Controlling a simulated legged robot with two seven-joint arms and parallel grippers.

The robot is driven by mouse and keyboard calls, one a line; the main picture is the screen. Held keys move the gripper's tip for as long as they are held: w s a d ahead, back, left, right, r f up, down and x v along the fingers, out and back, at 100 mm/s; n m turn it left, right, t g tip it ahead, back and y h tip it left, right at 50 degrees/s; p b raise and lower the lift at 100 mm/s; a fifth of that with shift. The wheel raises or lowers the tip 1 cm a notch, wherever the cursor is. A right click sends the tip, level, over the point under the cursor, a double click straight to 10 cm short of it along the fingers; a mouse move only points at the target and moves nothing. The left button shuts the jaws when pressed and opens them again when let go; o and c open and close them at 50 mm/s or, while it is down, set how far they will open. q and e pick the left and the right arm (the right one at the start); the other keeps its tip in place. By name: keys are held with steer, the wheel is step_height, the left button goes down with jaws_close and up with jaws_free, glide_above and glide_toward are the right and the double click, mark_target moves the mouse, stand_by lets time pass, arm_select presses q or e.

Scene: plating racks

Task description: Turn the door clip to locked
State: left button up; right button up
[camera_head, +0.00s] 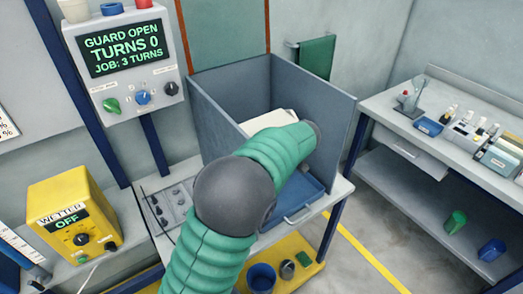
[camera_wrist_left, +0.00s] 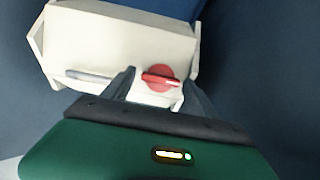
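The door clip (camera_wrist_left: 160,78) is a red round knob with a raised bar lying roughly level in the left wrist view. It sits at the lower right of a white box front (camera_wrist_left: 110,45). My left gripper (camera_wrist_left: 159,77) is open, with one dark finger on each side of the clip. The fingers look apart from the bar; I cannot tell whether they touch the disc. In the head view, my green-sleeved arm reaches into the grey open-fronted booth (camera_head: 228,98) over the white box (camera_head: 268,121), and hides the clip and the gripper. My right gripper does not show.
The booth's grey walls stand close around the arm. A blue tray (camera_head: 300,200) lies at its front. A control panel (camera_head: 125,55) reads "GUARD OPEN, TURNS 0, JOB: 3 TURNS". A yellow wetter (camera_head: 75,215) reads OFF. A bench (camera_head: 410,130) with bottles stands right.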

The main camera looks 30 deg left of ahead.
arm_select(q)
steer(key=c, duration=1.1)
steer(key=shift+r+m, duration=0.1)
steer(key=shift+m, duration=0.3)
steer(key=m+p, duration=0.1)
steer(key=m, duration=0.1)
steer(key=m+g+y+p, duration=0.1)
steer(key=shift+w+m+p, duration=0.2)
steer(key=shift+m+p, duration=0.15)
steer(key=shift+m, duration=0.05)
steer(key=m+p, duration=0.1)
steer(key=m, duration=0.1)
steer(key=m+g+y+p, duration=0.1)
steer(key=m+p, duration=0.1)
steer(key=m, duration=0.1)
steer(key=shift+w+d+m, duration=0.1)
steer(key=shift+d+m, duration=0.05)
steer(key=shift+m, duration=0.15)
steer(key=m+y+p, duration=0.1)
steer(key=m, duration=0.2)
steer(key=shift+d, duration=0.1)
steer(key=shift+f+m+y+p, duration=0.25)
steer(key=shift+m+p, duration=0.1)
steer(key=shift+m, duration=0.45)
steer(key=shift+f+m+y+p, duration=0.1)
steer(key=shift+m+y+p, duration=0.2)
steer(key=shift+m, duration=0.5)
steer(key=shift+d, duration=0.1)
